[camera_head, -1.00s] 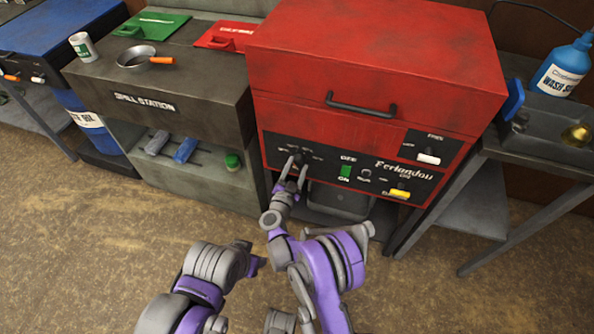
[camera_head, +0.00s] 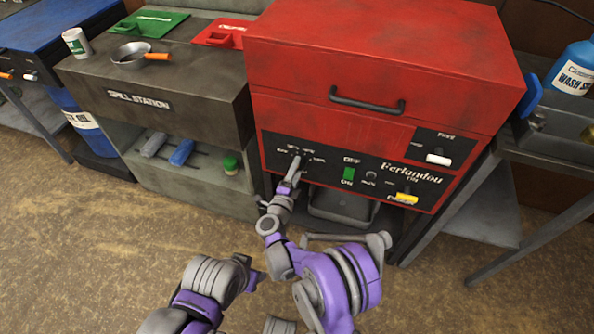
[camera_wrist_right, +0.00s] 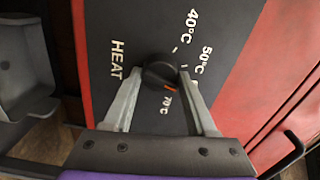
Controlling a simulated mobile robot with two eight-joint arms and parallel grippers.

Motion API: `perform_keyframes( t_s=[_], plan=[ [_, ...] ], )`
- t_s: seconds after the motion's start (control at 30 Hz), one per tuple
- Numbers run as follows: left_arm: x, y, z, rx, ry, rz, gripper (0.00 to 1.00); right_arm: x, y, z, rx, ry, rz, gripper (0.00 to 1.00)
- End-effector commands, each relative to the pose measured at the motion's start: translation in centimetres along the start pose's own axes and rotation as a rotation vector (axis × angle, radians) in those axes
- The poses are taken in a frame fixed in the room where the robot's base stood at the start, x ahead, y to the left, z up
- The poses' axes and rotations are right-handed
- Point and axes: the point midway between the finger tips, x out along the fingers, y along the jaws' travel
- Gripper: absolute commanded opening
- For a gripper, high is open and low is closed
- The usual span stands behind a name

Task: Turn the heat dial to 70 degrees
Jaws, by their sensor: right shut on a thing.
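The heat dial (camera_wrist_right: 158,68) is a round black knob on the black panel, with an orange mark. In the right wrist view the mark points toward the white 70°C label (camera_wrist_right: 167,104); the 40°C and 50°C labels are farther up. My right gripper (camera_wrist_right: 162,76) is shut on the dial, one finger on each side. In the head view the gripper (camera_head: 295,172) reaches the dial (camera_head: 297,159) from below, and the dial's mark is too small to read. My left arm (camera_head: 225,280) is low in front, away from the panel; its finger opening is unclear.
The red machine (camera_head: 380,60) has a dark handle (camera_head: 366,103), a green switch (camera_head: 348,174), a white switch (camera_head: 438,159) and a yellow switch (camera_head: 406,198). The spill station (camera_head: 150,85) stands to its left, a metal table (camera_head: 510,215) to its right. The floor in front is open.

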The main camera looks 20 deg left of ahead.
Motion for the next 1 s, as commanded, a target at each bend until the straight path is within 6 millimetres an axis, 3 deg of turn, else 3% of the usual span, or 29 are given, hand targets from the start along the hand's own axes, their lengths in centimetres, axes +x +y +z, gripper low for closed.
perform_keyframes(
  t_s=[0.6,1.0],
  plan=[
    [1.5,0.0,0.4,0.0,-0.004,0.0,0.5,-0.1,0.2,0.0,0.578,0.002,0.001,0.01],
    [1.9,0.0,0.5,0.0,-0.005,0.0,0.5,-0.1,0.1,0.0,0.839,0.002,0.001,0.01]
  ],
)
